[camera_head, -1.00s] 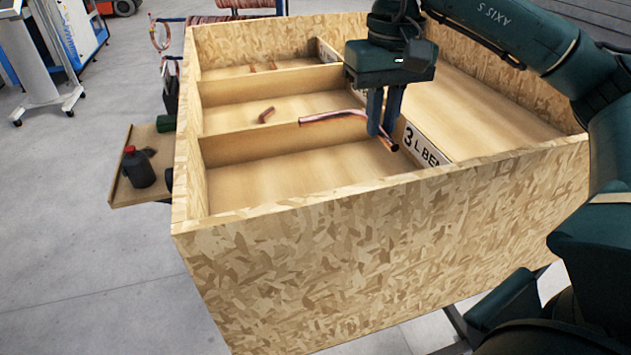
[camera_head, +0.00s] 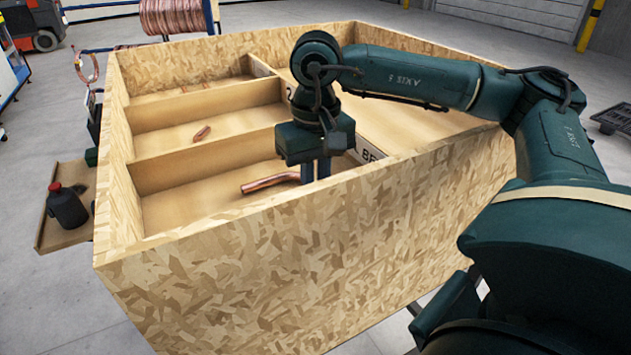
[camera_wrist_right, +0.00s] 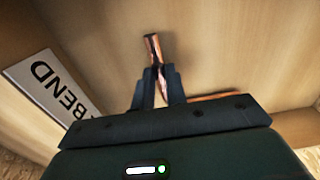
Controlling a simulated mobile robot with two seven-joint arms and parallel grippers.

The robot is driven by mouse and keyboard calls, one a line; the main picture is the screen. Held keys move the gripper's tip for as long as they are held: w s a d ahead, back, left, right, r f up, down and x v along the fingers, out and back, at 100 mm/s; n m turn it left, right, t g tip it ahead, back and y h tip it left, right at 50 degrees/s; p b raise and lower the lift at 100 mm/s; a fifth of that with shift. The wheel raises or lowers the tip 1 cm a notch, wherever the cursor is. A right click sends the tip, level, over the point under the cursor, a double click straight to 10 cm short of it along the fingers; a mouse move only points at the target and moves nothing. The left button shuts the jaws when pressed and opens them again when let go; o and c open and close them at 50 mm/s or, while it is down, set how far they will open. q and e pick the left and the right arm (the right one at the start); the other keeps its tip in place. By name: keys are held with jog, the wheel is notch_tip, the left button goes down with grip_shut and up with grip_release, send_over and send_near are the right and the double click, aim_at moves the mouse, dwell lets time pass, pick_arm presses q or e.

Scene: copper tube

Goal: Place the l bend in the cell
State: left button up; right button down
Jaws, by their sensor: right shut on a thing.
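The copper L bend (camera_head: 270,183) is held by my right gripper (camera_head: 315,172), low inside the front left cell (camera_head: 185,200) of the wooden crate. One end of the tube points left out of the fingers. In the right wrist view my right gripper (camera_wrist_right: 157,85) is shut on the bend (camera_wrist_right: 152,48); one leg points away from the fingers and the other runs right behind them. The cell's label (camera_wrist_right: 50,95) reads "BEND" on the side wall. The crate's front wall hides the fingertips in the head view, so contact with the floor is unclear. My left gripper is not in view.
The crate's front wall (camera_head: 300,260) stands close before my arm. A divider (camera_head: 210,155) separates the front cell from the middle cell, which holds a short copper piece (camera_head: 202,133). The large right compartment (camera_head: 410,100) looks empty. A dark bottle (camera_head: 67,205) stands outside, left.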

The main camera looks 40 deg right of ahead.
jog(key=c, duration=1.4)
grip_release()
jog(key=shift+c, duration=0.2)
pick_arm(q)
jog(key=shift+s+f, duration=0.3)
pick_arm(e)
jog(key=shift+r, duration=0.2)
pick_arm(q)
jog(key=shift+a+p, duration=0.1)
jog(key=shift+p, duration=0.2)
pick_arm(e)
notch_tip(320, 180, up, 12)
jog(key=shift+f, duration=0.15)
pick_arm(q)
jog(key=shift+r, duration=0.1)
